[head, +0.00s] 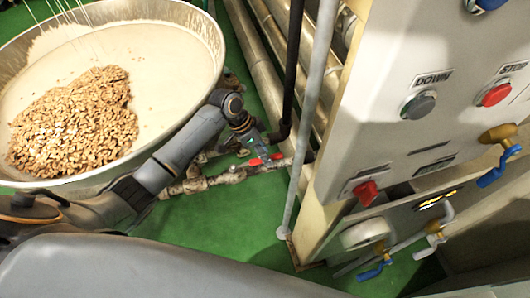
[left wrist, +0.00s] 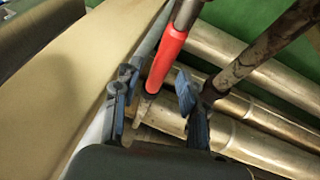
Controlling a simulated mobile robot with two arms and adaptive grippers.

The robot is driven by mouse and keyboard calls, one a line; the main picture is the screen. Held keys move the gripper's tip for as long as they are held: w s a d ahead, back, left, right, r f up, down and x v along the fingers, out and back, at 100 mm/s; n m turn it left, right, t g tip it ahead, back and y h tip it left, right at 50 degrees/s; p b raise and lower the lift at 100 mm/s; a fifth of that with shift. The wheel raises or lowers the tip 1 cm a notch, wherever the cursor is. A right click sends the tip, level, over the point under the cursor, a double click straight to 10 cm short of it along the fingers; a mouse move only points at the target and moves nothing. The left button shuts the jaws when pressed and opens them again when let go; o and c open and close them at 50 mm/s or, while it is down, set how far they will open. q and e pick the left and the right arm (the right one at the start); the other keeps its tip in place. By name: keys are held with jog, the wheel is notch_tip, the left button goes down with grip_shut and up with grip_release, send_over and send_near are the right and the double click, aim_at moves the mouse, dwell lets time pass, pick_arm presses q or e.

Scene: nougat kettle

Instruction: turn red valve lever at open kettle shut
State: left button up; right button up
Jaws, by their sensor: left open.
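The open kettle (head: 205,30) is a wide metal bowl at the upper left of the head view. It holds pale nougat mass and a heap of nuts. The red valve lever (head: 260,161) sits on a pipe beside the kettle, just below my left gripper (head: 255,149). In the left wrist view the red lever (left wrist: 167,58) runs down from the top, and its lower end lies between the two open fingers of my left gripper (left wrist: 157,78). I see a gap on each side of it, larger on the right. My right gripper is not in view.
Several pipes (head: 262,75) run behind the valve, and a dark upright pipe (head: 292,70) stands close to its right. A control cabinet (head: 385,140) with buttons and blue-handled valves fills the right. Green floor (head: 215,225) is free below the valve.

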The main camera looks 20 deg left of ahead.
pick_arm(q)
jog(key=shift+d+f, duration=0.1)
jog(key=shift+f, duration=0.1)
grip_shut()
dwell(0.3)
